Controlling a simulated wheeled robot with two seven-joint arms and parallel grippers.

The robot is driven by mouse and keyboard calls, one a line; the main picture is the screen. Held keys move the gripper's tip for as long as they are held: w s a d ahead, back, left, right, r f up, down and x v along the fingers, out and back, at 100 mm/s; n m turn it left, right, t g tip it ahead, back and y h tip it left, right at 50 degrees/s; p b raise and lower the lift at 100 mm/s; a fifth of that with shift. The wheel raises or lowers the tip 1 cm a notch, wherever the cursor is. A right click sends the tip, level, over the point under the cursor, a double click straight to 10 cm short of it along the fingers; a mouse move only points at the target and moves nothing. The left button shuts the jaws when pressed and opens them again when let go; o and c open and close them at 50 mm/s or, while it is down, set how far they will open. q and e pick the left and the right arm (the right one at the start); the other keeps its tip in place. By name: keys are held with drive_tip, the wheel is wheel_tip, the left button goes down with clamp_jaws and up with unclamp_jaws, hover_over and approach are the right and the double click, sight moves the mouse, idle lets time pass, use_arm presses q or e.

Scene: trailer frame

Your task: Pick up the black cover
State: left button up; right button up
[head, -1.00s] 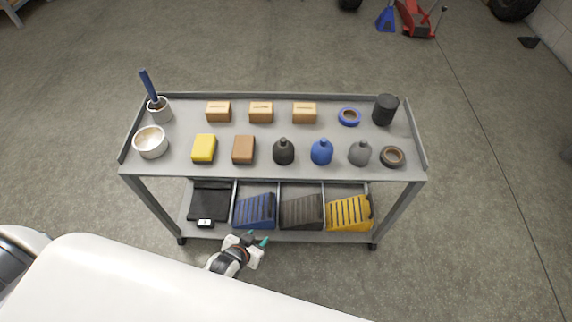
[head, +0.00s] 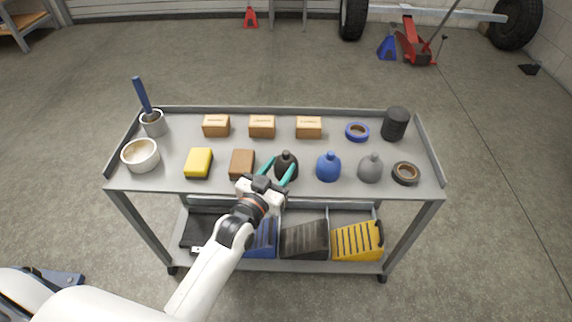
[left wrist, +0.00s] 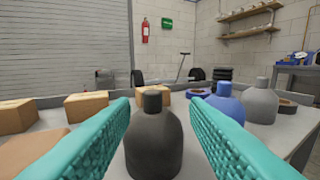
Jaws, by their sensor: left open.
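The black cover (head: 287,166), a rounded bottle-like shape with a short neck, stands upright near the front edge of the cart's top shelf. My left gripper (head: 278,169) reaches in from the front with its teal fingers open, one on either side of the cover. In the left wrist view the black cover (left wrist: 153,140) stands between the two open fingers, with visible room to each side. The gripper partly hides the cover's lower part in the head view. My right gripper is out of view.
A brown block (head: 242,164) stands close left of the gripper. A blue cover (head: 328,168) and a grey cover (head: 371,169) stand to the right. Small boxes line the back, by the cart's raised rim (head: 350,113). The lower shelf holds blue, dark and yellow slotted wedges (head: 357,242).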

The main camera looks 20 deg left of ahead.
sight(284, 155)
use_arm(q)
drive_tip(key=w+b, duration=0.1)
drive_tip(key=w, duration=0.3)
drive_tip(key=shift+w+r, duration=0.15)
drive_tip(key=shift+w, duration=0.05)
drive_tip(key=shift+w+d, duration=0.1)
drive_tip(key=shift+w, duration=0.4)
clamp_jaws()
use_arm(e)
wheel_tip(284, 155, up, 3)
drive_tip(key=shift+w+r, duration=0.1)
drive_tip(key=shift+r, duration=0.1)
use_arm(q)
drive_tip(key=shift+r, duration=0.1)
